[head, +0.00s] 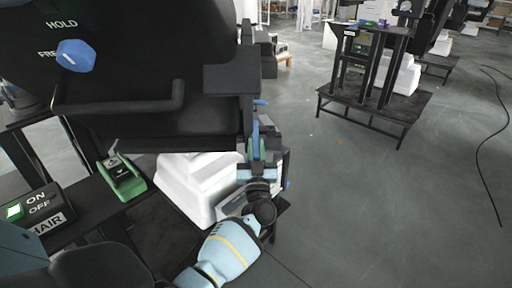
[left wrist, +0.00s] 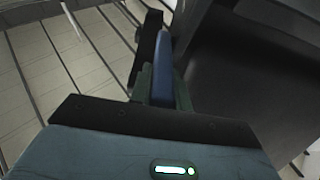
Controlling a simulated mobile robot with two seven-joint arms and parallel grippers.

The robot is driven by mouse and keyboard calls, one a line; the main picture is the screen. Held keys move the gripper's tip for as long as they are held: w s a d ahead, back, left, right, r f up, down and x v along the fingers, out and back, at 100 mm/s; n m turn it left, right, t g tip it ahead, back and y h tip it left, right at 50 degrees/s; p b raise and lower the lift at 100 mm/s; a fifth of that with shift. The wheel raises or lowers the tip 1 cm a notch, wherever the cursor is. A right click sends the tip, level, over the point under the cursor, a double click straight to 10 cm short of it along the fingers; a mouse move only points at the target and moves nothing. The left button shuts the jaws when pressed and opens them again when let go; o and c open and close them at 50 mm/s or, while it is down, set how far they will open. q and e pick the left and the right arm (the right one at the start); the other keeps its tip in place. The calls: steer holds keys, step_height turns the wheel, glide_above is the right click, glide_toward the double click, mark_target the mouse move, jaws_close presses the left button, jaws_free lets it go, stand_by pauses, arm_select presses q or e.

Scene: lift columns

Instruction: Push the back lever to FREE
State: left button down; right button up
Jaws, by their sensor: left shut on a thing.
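A slim blue lever (head: 256,122) stands at the right side of the large dark chair back (head: 150,60). My left gripper (head: 256,150) is shut on this lever from below. In the left wrist view the blue lever (left wrist: 162,66) stands between the green fingers of my left gripper (left wrist: 163,92). A blue hexagonal knob (head: 76,56) with a white mark sits on the dark panel beside the words HOLD and FREE; FREE is partly covered by the knob. My right gripper is not in view.
A switch box (head: 36,207) marked ON, OFF and CHAIR has a lit green button. A green-based device (head: 121,176) stands on the black table. White moulded blocks (head: 190,185) lie below the chair back. The grey floor at right is open, with a cable (head: 483,165) on it.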

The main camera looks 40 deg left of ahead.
arm_select(q)
steer(key=shift+f, duration=0.45)
steer(key=c, duration=1.5)
jaws_free()
steer(key=shift+c, duration=0.2)
steer(key=shift+o, duration=1.1)
steer(key=shift+r, duration=0.25)
steer(key=v, duration=0.8)
steer(key=shift+w, duration=0.1)
